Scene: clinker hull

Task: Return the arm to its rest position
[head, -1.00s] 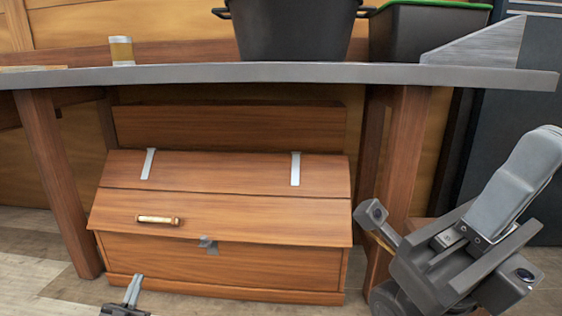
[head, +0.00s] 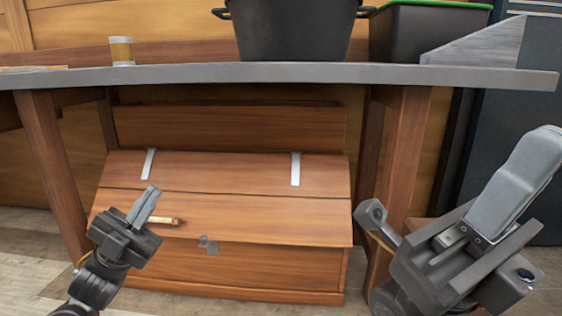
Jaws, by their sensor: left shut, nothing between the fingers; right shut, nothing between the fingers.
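My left gripper (head: 149,201) is in front of the left part of a wooden chest (head: 270,268). Its fingers are together, point up and hold nothing. It covers part of the brass handle (head: 168,221) on the chest's sloping lid (head: 250,212). The lid is down, with a grey latch (head: 208,245) at its front edge and two metal strips above. My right arm is at the right of the head view, in front of the table leg.
The chest stands under a grey-topped table (head: 290,73) with wooden legs (head: 405,165). On the table are a black tub (head: 295,30), a dark bin with a green rim (head: 415,35), a small jar (head: 122,50) and a grey wedge (head: 480,48). Floor shows at lower left.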

